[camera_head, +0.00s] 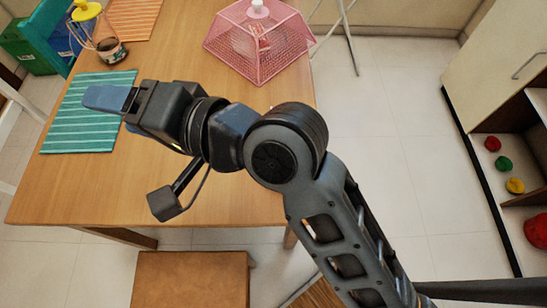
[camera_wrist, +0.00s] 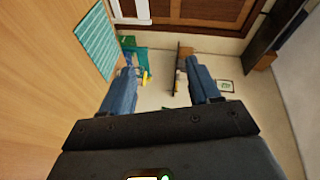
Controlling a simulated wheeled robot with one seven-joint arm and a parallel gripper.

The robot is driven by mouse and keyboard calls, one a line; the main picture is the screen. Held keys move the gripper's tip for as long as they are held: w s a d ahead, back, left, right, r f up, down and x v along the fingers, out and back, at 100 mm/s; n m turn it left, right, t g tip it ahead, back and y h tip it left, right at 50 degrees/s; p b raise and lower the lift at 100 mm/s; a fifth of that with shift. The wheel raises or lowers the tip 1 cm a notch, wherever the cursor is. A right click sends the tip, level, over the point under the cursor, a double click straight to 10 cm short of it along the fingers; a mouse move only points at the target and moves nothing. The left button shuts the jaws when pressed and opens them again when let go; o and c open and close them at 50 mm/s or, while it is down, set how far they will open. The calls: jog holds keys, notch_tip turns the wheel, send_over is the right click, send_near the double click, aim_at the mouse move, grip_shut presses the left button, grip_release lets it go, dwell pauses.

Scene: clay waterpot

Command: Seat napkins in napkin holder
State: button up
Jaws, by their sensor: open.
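I cannot make out any napkins or a napkin holder for certain in either view. My gripper (camera_head: 100,99) is above the left part of the wooden table, over the right side of a teal striped mat (camera_head: 85,132). In the wrist view my gripper (camera_wrist: 162,80) has its two blue fingers wide apart with nothing between them. The teal mat also shows in the wrist view (camera_wrist: 97,42), to the left of the fingers. A small dark brown container (camera_head: 111,51) stands at the table's far left; its contents are unclear.
A yellow-lidded wire-framed item (camera_head: 87,12) stands beside the brown container. A pink mesh food cover (camera_head: 262,45) sits at the table's far right, and an orange mat (camera_head: 133,15) lies at the back. The wooden table (camera_head: 200,190) is clear near its front. A stool (camera_head: 190,280) stands before it.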

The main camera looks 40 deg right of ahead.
jog(key=s+d+f+t+h, duration=0.1)
jog(key=s+d+f+h, duration=0.4)
jog(key=s, duration=0.3)
jog(key=s+d+f+h, duration=0.2)
jog(key=s+d+f, duration=0.4)
jog(key=s, duration=0.2)
jog(key=s+d+r+n+h, duration=0.2)
jog(key=s+d+n, duration=0.6)
jog(key=s, duration=0.6)
jog(key=shift+s+d+r+n, duration=0.15)
jog(key=shift+d+n, duration=0.25)
jog(key=shift+d, duration=0.55)
